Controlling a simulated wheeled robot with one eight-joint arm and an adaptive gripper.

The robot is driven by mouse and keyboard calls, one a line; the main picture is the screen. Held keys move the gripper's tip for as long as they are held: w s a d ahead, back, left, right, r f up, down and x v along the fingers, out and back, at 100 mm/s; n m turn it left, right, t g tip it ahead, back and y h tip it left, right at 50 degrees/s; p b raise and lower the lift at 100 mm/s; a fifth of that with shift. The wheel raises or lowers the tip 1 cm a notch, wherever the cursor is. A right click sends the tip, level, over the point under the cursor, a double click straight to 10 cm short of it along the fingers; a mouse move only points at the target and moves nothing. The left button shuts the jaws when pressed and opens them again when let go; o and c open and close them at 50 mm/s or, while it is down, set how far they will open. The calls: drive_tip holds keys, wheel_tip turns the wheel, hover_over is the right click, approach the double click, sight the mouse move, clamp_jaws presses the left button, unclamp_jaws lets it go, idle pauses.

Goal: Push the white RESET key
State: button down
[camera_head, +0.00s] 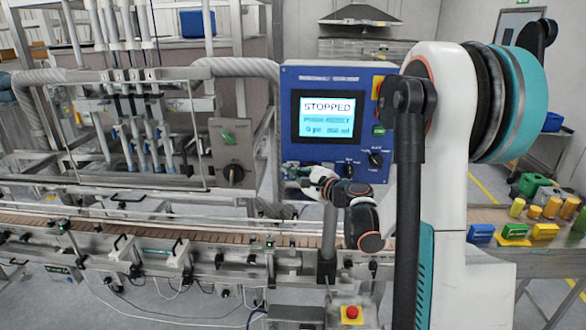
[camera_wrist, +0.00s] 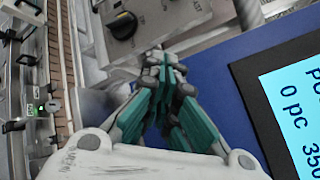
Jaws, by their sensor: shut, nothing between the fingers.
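The blue control panel (camera_head: 335,78) stands behind the conveyor. Its screen (camera_head: 327,117) reads STOPPED, with smaller lines below. I cannot make out the white RESET key in either view; my gripper and arm cover parts of the panel. My gripper (camera_head: 289,171) is at the panel's lower left, below the screen. In the wrist view, the teal-padded fingers of my gripper (camera_wrist: 170,68) are closed together and empty. The blue panel (camera_wrist: 215,105) and part of its screen (camera_wrist: 296,105) lie to their right. I cannot tell if the fingertips touch the panel.
Black rotary knobs (camera_head: 375,158) and a green button (camera_head: 379,130) are on the panel's right. A grey switch box (camera_head: 233,150) stands left of it. The conveyor (camera_head: 180,224) runs in front. A red emergency stop (camera_head: 351,312) is low at front.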

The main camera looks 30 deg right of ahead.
drive_tip(key=shift+w+d, duration=0.1)
drive_tip(key=shift+w+d, duration=0.15)
drive_tip(key=shift+w, duration=0.1)
drive_tip(key=shift+w+d+b, duration=0.25)
drive_tip(key=shift+w+b, duration=0.1)
idle(0.9)
idle(0.3)
drive_tip(key=shift+s+a, duration=0.5)
drive_tip(key=shift+s, duration=0.2)
drive_tip(key=s+a, duration=0.2)
drive_tip(key=s+b, duration=0.1)
drive_tip(key=s, duration=0.1)
drive_tip(key=shift+s+a, duration=0.1)
drive_tip(key=shift+a, duration=0.3)
idle(0.7)
